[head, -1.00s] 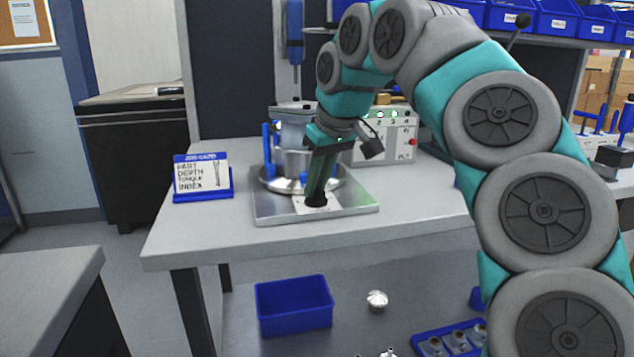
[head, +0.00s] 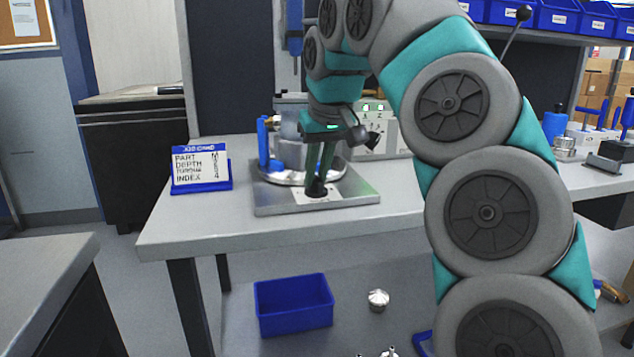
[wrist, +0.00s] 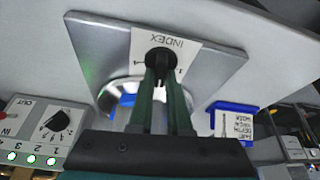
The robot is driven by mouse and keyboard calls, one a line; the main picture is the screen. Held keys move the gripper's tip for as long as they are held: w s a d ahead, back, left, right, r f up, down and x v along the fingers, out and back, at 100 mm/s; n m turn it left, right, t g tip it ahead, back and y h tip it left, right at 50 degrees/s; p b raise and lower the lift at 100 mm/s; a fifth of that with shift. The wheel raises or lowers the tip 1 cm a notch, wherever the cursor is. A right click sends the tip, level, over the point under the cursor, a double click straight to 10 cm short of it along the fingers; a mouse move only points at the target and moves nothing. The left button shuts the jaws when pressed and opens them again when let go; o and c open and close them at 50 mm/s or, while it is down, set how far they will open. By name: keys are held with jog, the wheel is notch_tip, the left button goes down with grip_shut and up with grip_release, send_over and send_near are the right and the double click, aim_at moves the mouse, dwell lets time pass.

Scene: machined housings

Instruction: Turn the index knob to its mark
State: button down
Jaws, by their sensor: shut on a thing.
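The black index knob (wrist: 160,62) stands on a white plate marked INDEX (wrist: 177,45) at the front of a metal base plate (head: 352,198). In the head view the knob (head: 316,188) is at the foot of my gripper. My gripper (wrist: 161,78) is shut on the knob, its two green fingers reaching it from above. The fingers cover part of the knob and of its scale, so I cannot tell which mark it points to. A job card (head: 200,164) on a blue stand lists part, depth, torque and index; its index line appears to read 4.
A round metal fixture (head: 290,155) with blue clamps stands right behind the knob. A control box (head: 385,135) with lit green lamps and another knob (wrist: 60,120) is behind to the right. A blue bin (head: 294,304) is below.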

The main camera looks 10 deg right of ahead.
jog(key=shift+f+m+h+b, duration=0.3)
jog(key=shift+m+h+b, duration=0.1)
jog(key=shift+m+b, duration=0.4)
jog(key=shift+w+r+m+h+b, duration=0.15)
jog(key=shift+m+h+b, duration=0.15)
jog(key=shift+m, duration=0.8)
jog(key=m, duration=0.1)
jog(key=m+h, duration=0.1)
jog(key=shift+r+m, duration=0.2)
jog(key=shift+m, duration=0.1)
jog(key=m+p, duration=0.1)
jog(key=m, duration=0.1)
jog(key=m+g+h+p, duration=0.1)
jog(key=m+p, duration=0.1)
jog(key=shift+a+r+h, duration=0.1)
jog(key=shift+r+h, duration=0.05)
jog(key=shift+h, duration=0.15)
jog(key=shift+m+g+h+p, duration=0.3)
jog(key=shift+m+g+p, duration=0.2)
jog(key=shift+m+p, duration=0.75)
jog(key=shift+f+m, duration=0.2)
jog(key=shift+m, duration=0.15)
jog(key=c, duration=0.9)
grip_release()
jog(key=shift+o, duration=0.2)
